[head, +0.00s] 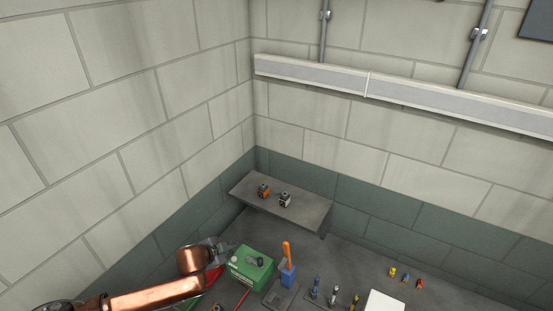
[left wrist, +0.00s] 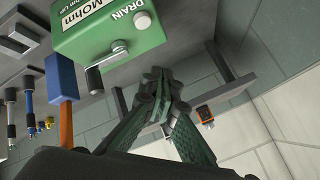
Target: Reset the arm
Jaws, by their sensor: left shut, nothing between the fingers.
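My left arm comes in from the lower left in the head view. My left gripper (head: 217,247) is just left of the green box (head: 250,267), partly hidden by its own wrist. In the left wrist view the gripper fingers (left wrist: 160,88) meet at the tips, shut with nothing between them. The green box (left wrist: 108,32) shows there beside the fingers, with a "DRAIN" and "MOhm" label and a metal lever. Whether finger and box touch I cannot tell. My right gripper is in neither view.
A blue holder with an orange handle (head: 287,262) stands right of the green box. Several small tools, coloured pieces and a white block (head: 385,301) lie further right. A raised shelf (head: 306,209) at the back holds two small fittings. Walls close the left and back.

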